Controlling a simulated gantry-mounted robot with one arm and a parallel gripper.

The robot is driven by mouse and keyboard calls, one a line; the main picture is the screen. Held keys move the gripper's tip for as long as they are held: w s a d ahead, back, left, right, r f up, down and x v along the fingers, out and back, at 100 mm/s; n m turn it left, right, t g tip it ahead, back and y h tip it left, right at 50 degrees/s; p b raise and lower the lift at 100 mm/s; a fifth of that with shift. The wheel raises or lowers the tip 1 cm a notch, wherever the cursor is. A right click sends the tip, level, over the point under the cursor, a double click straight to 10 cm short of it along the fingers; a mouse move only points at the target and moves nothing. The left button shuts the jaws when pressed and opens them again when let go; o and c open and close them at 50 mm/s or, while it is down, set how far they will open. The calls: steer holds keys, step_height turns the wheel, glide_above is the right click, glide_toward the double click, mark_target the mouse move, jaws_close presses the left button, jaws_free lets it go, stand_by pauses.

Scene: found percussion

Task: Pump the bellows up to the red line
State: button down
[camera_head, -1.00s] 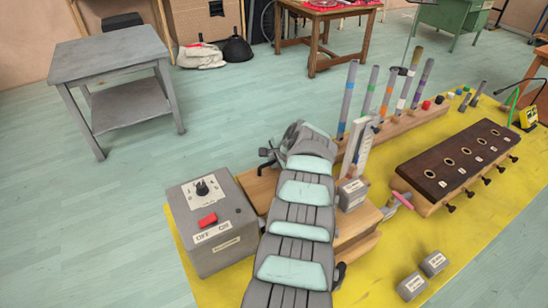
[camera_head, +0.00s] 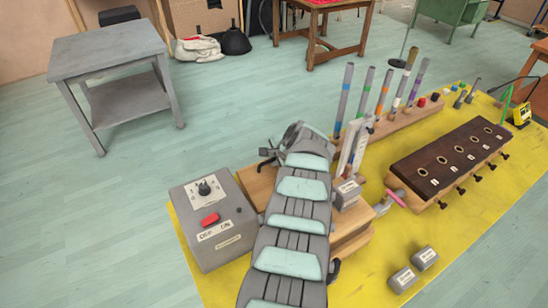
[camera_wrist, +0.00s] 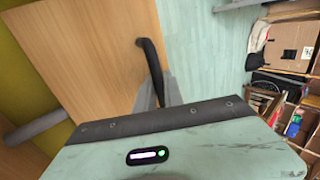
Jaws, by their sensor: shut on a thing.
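The bellows (camera_head: 352,246) is a wooden box with a pale wooden top, partly hidden behind my arm. A grey labelled block (camera_head: 348,194) sits on its right side. A black curved handle (camera_head: 267,155) shows at its far left edge; it also appears over the wood in the wrist view (camera_wrist: 151,62). My gripper (camera_wrist: 160,92) is shut on this handle, its fingers mostly hidden by the wrist housing. A white upright gauge (camera_head: 356,152) stands behind the bellows. Its red line and level are too small to read.
A grey switch box (camera_head: 212,222) stands close left of my arm. A rack of coloured tubes (camera_head: 398,125) and a dark wooden board with holes (camera_head: 450,158) lie to the right. Two grey blocks (camera_head: 413,270) sit on the yellow mat (camera_head: 474,228).

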steer(key=shift+p+v, duration=1.1)
steer(key=shift+p, duration=1.55)
steer(key=shift+s, duration=0.1)
steer(key=shift+f+b, duration=0.3)
steer(key=shift+b, duration=0.05)
steer(key=shift+a+f+b, duration=0.1)
steer(key=shift+f+b, duration=0.2)
steer(key=shift+b, duration=0.4)
steer(key=shift+w+a+f+b, duration=0.1)
steer(key=shift+w+f+b, duration=0.2)
steer(key=shift+b, duration=0.65)
steer(key=shift+w+r, duration=0.1)
steer(key=shift+r, duration=0.1)
steer(key=shift+b, duration=0.3)
